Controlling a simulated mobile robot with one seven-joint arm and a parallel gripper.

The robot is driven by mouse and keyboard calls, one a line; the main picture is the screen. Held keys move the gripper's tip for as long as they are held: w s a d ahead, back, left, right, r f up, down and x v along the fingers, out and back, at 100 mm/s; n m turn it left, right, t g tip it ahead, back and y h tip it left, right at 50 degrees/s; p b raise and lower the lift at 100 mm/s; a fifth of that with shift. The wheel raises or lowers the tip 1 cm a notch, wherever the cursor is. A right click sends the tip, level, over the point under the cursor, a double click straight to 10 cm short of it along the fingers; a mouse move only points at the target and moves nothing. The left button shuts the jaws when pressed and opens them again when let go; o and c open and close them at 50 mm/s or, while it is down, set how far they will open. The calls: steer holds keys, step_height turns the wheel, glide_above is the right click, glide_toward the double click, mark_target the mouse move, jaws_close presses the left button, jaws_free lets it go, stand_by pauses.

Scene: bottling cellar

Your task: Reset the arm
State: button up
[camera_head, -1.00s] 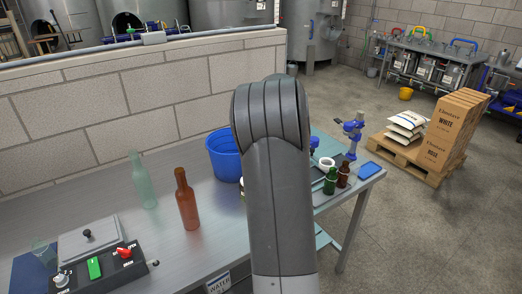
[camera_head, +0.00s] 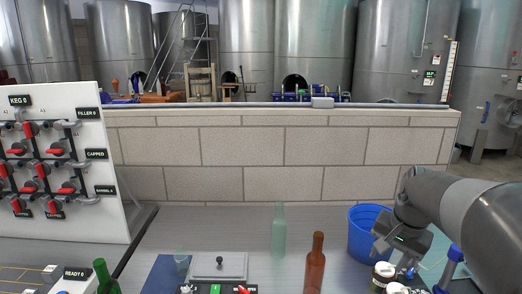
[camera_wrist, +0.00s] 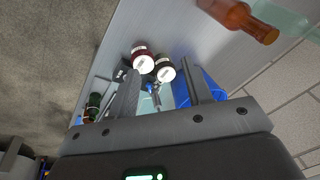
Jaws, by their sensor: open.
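My arm reaches in from the right in the head view. My gripper (camera_head: 388,249) is over the steel bench beside the blue bucket (camera_head: 366,234), in front of its right side. In the wrist view its two fingers (camera_wrist: 162,85) stand apart with nothing held between them. Beyond the fingers, two jars with white lids (camera_wrist: 144,62) (camera_wrist: 164,71) show on the bench. The blue bucket (camera_wrist: 209,88) is beside the right finger. Part of the bucket is hidden behind my gripper.
A brown bottle (camera_head: 315,264) and a pale green bottle (camera_head: 279,232) stand on the bench left of the bucket. A control box (camera_head: 219,267) is left of them. A white valve panel (camera_head: 92,190) rises at left. A block wall (camera_head: 285,150) backs the bench.

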steer(key=s+a+n+t, duration=0.2)
steer(key=s+a+n, duration=0.6)
steer(key=s+a, duration=0.6)
steer(key=shift+s+t, duration=0.4)
steer(key=shift+s, duration=0.55)
steer(key=shift+f, duration=0.1)
steer(key=shift+c, duration=0.6)
